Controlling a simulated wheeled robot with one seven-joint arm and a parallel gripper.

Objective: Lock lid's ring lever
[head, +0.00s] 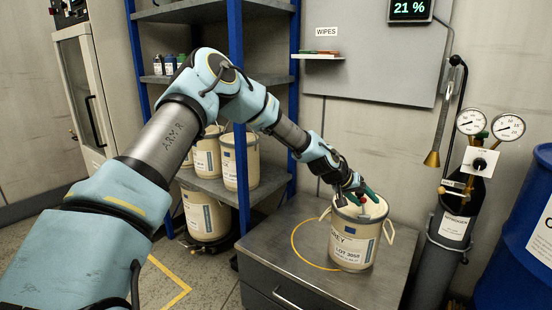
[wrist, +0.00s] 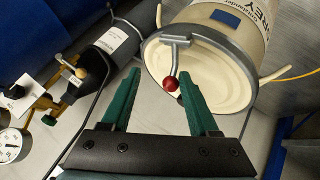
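A cream pail (head: 350,245) marked "GREY" and "LOT" stands upright on the grey bench. In the wrist view, its pale lid (wrist: 205,78) sits inside a grey metal ring (wrist: 232,58). A grey lever (wrist: 176,58) runs from the ring over the lid and ends in a red ball knob (wrist: 171,84). My gripper (head: 358,197) is over the top of the pail. In the wrist view, my gripper (wrist: 160,77) has its green fingers apart, with the knob appearing between the tips, nearer the right finger. Contact cannot be told. The head view hides most of the lever.
The bench (head: 398,262) has bare room around the pail and a yellow circle. A gas cylinder (head: 452,225) with gauges and a blue drum (head: 515,240) stand right. A blue-framed shelf (head: 238,60) with more pails is behind left. A small wipes shelf (head: 318,56) is on the wall.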

